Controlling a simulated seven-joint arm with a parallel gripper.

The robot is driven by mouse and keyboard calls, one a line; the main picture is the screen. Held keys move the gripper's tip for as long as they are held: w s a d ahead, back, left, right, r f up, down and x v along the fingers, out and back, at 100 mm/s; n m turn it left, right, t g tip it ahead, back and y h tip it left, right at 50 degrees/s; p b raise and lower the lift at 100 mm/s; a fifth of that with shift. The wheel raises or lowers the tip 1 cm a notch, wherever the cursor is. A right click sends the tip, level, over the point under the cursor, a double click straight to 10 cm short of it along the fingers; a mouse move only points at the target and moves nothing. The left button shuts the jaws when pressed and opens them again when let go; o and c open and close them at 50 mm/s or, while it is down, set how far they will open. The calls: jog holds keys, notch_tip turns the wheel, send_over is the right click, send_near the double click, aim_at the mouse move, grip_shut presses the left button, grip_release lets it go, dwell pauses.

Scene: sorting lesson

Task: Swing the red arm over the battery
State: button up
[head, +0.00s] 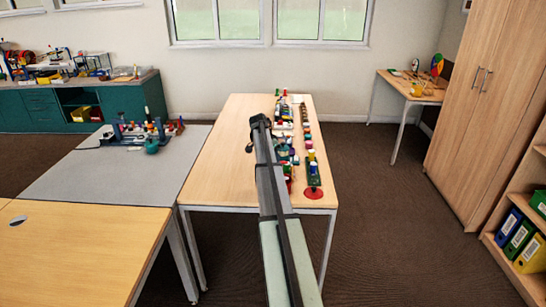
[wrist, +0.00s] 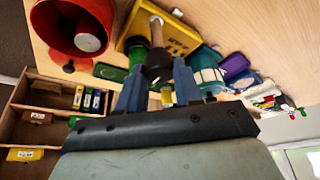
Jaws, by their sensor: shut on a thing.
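In the wrist view, my gripper (wrist: 158,66) has its two blue fingers closed on a dark brown rounded knob (wrist: 157,64). A large red dish-like thing (wrist: 75,40) lies upper left of the fingers. I cannot pick out for certain which thing is the red arm or the battery. In the head view my arm reaches over the wooden table (head: 222,150) and hides part of the things there; the fingertips are not clear.
In the head view, rows of small coloured things (head: 310,160) stand along the table's right side, with a red disc (head: 313,193) near its front. The table's left part is mostly bare.

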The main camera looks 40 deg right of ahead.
jog(key=o, duration=1)
jog(key=v, duration=1.4)
jog(key=shift+a+f, duration=0.1)
